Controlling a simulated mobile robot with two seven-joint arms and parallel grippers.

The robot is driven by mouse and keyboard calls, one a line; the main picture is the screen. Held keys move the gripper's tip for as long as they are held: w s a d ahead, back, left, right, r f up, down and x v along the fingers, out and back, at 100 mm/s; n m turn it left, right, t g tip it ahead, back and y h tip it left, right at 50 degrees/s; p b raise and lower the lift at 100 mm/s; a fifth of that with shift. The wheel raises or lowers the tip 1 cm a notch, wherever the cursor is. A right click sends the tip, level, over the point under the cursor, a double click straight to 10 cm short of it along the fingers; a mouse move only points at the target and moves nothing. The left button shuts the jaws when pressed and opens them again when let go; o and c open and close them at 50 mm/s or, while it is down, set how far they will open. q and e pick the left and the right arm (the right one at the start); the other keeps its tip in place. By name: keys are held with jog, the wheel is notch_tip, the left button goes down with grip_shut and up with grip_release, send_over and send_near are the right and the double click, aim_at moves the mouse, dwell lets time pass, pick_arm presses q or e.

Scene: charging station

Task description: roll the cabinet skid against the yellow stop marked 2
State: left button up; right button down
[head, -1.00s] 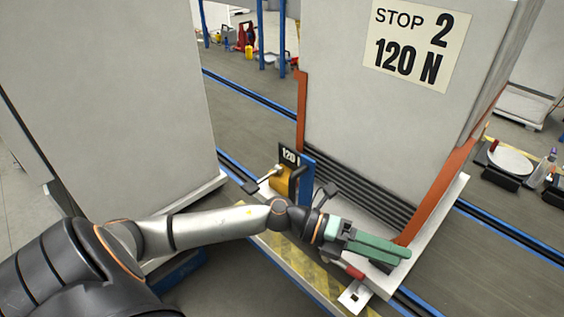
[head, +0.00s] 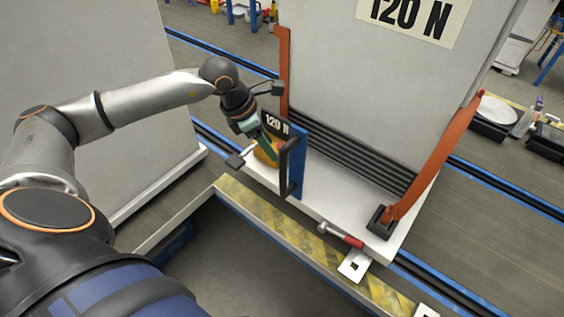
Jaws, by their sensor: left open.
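The cabinet (head: 375,100) is a tall pale grey box on a white skid (head: 345,207), with dark ribbed slats along its lower front. A sign (head: 415,18) on it reads 120 N and is cut by the top edge. A blue post with a black handle (head: 290,168) stands at the skid's front left, beside a small 120 N plate (head: 275,125) and a yellow-orange part (head: 265,156). My left gripper (head: 269,143), with green fingers, is open just left of the post, close to these parts. Contact cannot be told. No yellow stop marked 2 is clearly visible. My right gripper is not in view.
Orange straps run down the cabinet's edges; the right one (head: 432,165) ends at a black block. A red-handled lever (head: 342,235) lies at the skid's front edge. A yellow-black striped rail (head: 290,235) runs in front. Another grey cabinet (head: 90,70) stands left. Blue-edged floor tracks pass behind.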

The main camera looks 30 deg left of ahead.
aim_at(284, 165)
pick_arm(q)
jog(key=x, duration=1)
jog(key=shift+r, duration=0.1)
grip_shut()
dwell(1.1)
